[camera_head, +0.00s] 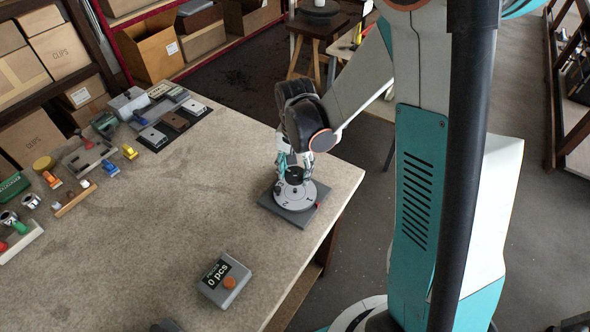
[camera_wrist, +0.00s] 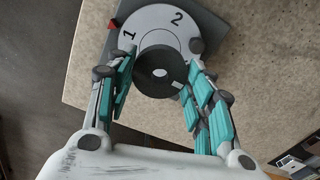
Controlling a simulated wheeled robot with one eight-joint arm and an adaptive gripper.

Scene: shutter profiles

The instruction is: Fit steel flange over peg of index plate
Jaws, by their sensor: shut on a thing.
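My gripper (camera_head: 294,170) points down over the dial. In the wrist view its teal-padded fingers (camera_wrist: 160,75) are shut on the flange from both sides. The peg is not clearly visible, and I cannot tell whether it passes through the flange.
A grey counter box (camera_head: 224,280) reading "0 pcs" with an orange button stands toward the front of the table (camera_head: 150,235). Several small parts and tools crowd the table's left and back. The middle is clear. The table edge lies close to the plate's right.

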